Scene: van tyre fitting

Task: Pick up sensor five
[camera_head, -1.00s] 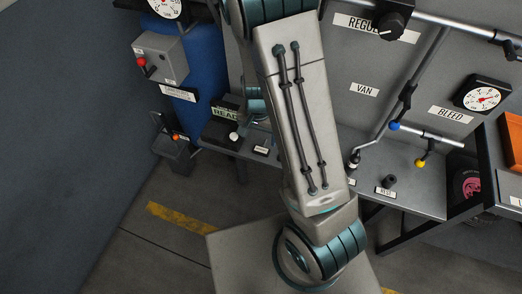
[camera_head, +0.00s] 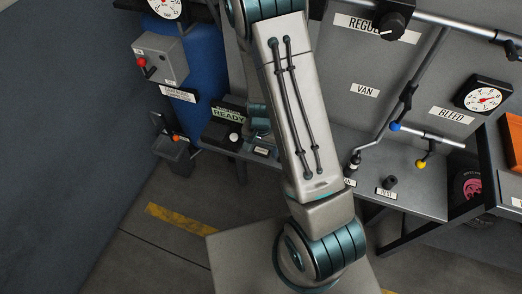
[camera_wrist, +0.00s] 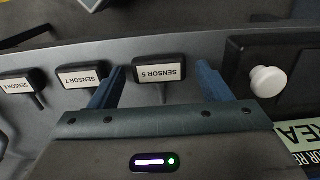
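Sensor five (camera_wrist: 158,72) is a small dark block with a white "SENSOR 5" label, upside down in the wrist view. It stands on the grey shelf edge, with a thin dark stem showing below it. My gripper (camera_wrist: 161,80) is open, with one blue finger to the left of sensor five and one to the right. Gaps show on both sides, and I cannot tell how far the fingertips are from it in depth. In the head view my arm covers most of the gripper.
Sensor 7 (camera_wrist: 82,76) stands just left of my left finger, with another labelled sensor (camera_wrist: 18,86) beyond it. A white knob (camera_wrist: 268,82) on a dark box is close to the right finger. A "READY" sign (camera_head: 229,114) and a blue tank (camera_head: 200,65) stand left of my arm.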

